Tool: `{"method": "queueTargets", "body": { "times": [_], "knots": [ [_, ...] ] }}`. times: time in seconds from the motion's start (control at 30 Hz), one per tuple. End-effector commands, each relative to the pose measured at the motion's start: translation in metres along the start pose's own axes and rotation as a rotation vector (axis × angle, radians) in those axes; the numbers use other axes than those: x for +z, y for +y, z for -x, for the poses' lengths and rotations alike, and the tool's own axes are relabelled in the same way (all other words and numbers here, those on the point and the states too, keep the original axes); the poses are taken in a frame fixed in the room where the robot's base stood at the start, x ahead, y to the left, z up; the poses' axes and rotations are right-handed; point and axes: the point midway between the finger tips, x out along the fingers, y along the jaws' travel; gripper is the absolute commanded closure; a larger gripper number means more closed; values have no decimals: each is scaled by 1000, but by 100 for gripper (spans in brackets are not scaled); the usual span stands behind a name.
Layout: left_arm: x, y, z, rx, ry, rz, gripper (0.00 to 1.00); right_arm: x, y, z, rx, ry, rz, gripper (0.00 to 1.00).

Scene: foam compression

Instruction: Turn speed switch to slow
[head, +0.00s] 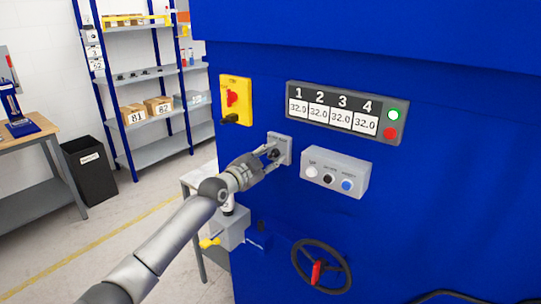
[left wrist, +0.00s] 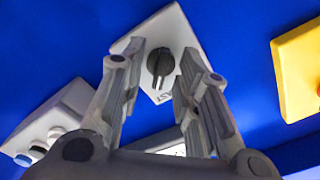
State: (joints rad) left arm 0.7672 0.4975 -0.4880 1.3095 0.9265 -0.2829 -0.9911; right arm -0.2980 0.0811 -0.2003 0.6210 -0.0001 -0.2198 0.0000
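The speed switch is a black rotary knob (left wrist: 160,62) on a light grey plate (head: 285,142) on the blue machine's front. My left gripper (head: 271,157) is at the plate, its fingers pointing at the knob. In the left wrist view the left gripper (left wrist: 158,85) has its fingers apart, one on each side of the knob. A gap shows between each finger and the knob. Lettering on the plate is partly hidden and I cannot read the switch setting. My right gripper is not in view.
A grey box with white, black and blue buttons (head: 335,172) is right of the switch. A yellow plate with a red switch (head: 235,99) is above left. The display panel (head: 346,112) is above, and a handwheel (head: 321,268) below. Shelves (head: 150,90) stand behind at left.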

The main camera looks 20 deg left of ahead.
Motion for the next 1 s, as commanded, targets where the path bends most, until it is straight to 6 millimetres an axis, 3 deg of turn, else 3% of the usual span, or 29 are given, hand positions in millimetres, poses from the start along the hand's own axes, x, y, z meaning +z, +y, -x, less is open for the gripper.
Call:
{"method": "queueTargets", "body": {
  "times": [0.3,0.53,1.0],
  "knots": [
    [0,0,-1,0,0,0,71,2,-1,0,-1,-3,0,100],
    [0,0,-1,0,-1,0,100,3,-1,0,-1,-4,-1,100],
    [2,1,-1,-2,0,125,100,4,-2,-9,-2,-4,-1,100]
  ]
}}
